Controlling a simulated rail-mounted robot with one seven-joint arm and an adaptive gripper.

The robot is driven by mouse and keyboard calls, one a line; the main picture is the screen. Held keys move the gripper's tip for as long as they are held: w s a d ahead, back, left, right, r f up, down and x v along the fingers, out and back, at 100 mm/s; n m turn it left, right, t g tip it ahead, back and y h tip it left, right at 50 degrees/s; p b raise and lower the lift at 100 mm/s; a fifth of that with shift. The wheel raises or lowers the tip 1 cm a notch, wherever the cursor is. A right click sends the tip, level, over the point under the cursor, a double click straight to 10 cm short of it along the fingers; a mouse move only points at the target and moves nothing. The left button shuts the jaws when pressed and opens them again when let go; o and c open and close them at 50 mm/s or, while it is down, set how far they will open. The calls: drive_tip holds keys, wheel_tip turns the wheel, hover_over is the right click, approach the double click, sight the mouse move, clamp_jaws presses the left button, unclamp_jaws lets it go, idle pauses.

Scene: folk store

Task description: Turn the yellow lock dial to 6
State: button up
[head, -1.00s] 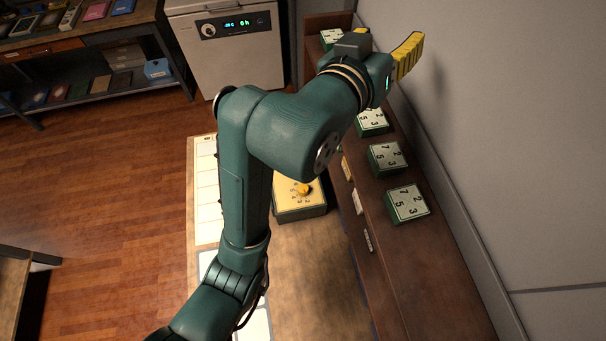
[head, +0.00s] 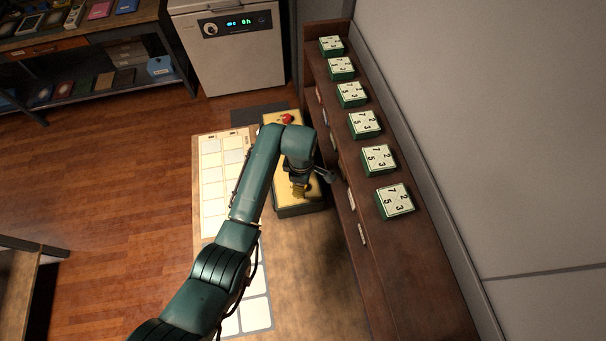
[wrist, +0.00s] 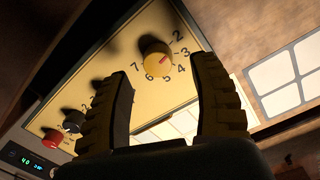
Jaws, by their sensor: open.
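The lock box has a yellow top panel (wrist: 108,62) with a row of dials. In the head view my gripper (head: 299,189) points down over the near end of the box (head: 300,211), hiding the yellow dial.
A black dial (wrist: 74,119) and a red dial (wrist: 53,138) share the panel; the red dial also shows in the head view (head: 287,118). A brown shelf (head: 372,215) with several numbered green blocks stands close on the right. White-squared sheets (head: 211,206) lie left.

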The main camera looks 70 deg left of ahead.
drive_tip(key=shift+a+f, duration=0.15)
drive_tip(key=shift+f, duration=1.75)
clamp_jaws()
